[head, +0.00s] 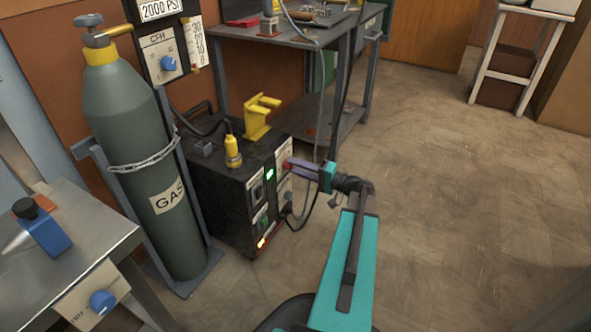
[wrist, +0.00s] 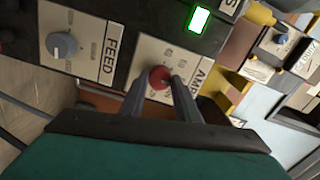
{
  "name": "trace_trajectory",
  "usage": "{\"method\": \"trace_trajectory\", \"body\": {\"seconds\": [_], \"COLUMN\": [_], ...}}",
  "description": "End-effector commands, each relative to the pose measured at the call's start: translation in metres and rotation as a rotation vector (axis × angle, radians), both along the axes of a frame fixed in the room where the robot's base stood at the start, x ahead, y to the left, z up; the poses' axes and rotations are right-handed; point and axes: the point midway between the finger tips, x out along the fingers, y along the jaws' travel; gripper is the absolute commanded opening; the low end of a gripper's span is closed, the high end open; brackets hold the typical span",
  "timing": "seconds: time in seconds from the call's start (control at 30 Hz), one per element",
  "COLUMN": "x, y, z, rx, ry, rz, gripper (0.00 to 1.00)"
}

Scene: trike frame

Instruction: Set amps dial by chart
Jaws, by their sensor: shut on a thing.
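The welding machine (head: 222,190) is a black box on the floor, with its panel facing my arm. Its amps dial (wrist: 159,78) is a red knob on a cream plate marked AMPS in the wrist view. My gripper (head: 291,163) reaches the panel from the right in the head view. In the wrist view its two grey fingers (wrist: 165,88) are shut on the red dial, one on each side. The fingers partly cover the plate's markings, and the dial's pointer cannot be made out. No readable chart is in view.
A grey feed dial (wrist: 63,46) sits left of the amps dial in the wrist view, and a lit green display (wrist: 199,20) is above. A gas cylinder (head: 143,165) stands left of the machine. A workbench (head: 285,36) is behind. Open floor (head: 455,160) lies right.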

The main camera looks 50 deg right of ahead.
Motion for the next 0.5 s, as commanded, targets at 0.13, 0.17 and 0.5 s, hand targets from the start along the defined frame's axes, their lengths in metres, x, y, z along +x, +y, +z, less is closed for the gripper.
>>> {"method": "trace_trajectory", "body": {"seconds": [0.13,0.17,0.5], "x": [-0.0014,-0.0013,-0.0010], "y": [0.0007,0.0006,-0.0001], "z": [-0.0015,-0.0014,-0.0001], "rx": [0.000,0.000,0.001], "ry": [0.003,0.003,0.000], "rz": [0.003,0.002,0.000], "gripper": [0.46,0.48,0.48]}}
